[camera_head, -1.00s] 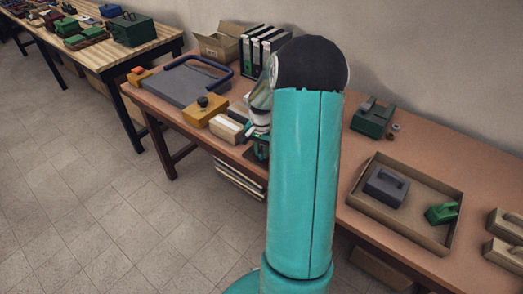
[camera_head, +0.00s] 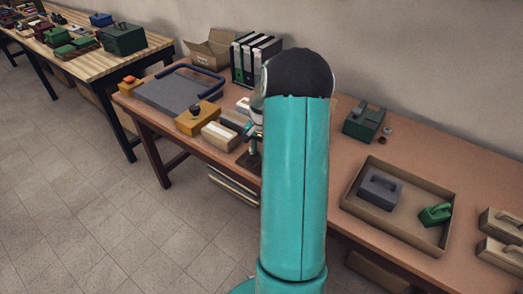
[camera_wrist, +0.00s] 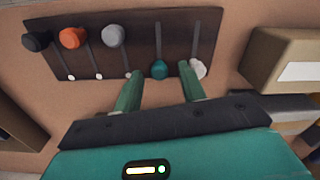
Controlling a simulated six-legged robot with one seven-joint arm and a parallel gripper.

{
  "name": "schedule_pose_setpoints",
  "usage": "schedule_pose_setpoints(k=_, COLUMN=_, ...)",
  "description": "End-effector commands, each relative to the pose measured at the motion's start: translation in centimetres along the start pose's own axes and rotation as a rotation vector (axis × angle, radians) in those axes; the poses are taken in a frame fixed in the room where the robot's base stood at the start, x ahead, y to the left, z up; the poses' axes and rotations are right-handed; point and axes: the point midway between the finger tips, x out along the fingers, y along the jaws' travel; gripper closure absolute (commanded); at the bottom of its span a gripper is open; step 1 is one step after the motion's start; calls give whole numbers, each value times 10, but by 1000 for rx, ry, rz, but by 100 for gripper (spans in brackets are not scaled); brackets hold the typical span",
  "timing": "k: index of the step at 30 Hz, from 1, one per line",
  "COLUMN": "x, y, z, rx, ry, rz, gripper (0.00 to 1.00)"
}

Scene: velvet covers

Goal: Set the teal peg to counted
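In the wrist view a dark board (camera_wrist: 190,28) has several parallel slots with round-headed pegs. The teal peg (camera_wrist: 159,69) sits at the near end of its slot, close to my fingertips. The black peg (camera_wrist: 37,41), orange peg (camera_wrist: 72,37) and grey peg (camera_wrist: 114,35) are at the far ends of their slots. A white peg (camera_wrist: 198,68) is at the near end, right of the teal one. My gripper (camera_wrist: 160,74) is open, its green fingers either side of the teal peg; contact is not clear. In the head view my arm hides most of the board.
A tan block with a white label (camera_wrist: 285,60) stands right of the board. In the head view a tray (camera_head: 440,243) holds a grey and a green handled item. A yellow box (camera_head: 198,119), a grey slab (camera_head: 178,91) and binders (camera_head: 255,60) stand left and behind.

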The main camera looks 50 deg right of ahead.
Motion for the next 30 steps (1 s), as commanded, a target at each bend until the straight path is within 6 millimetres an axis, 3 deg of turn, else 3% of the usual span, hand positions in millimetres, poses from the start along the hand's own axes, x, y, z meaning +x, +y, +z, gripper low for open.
schedule_pose_setpoints(k=7, x=-3, y=0, z=0, rx=0, ry=1, rz=0, gripper=59)
schedule_pose_setpoints(k=11, x=-17, y=0, z=-1, rx=0, ry=4, rz=0, gripper=59)
schedule_pose_setpoints(k=24, x=-110, y=0, z=-1, rx=0, ry=4, rz=-1, gripper=59)
schedule_pose_setpoints(k=30, x=-134, y=0, z=0, rx=0, ry=2, rz=-1, gripper=59)
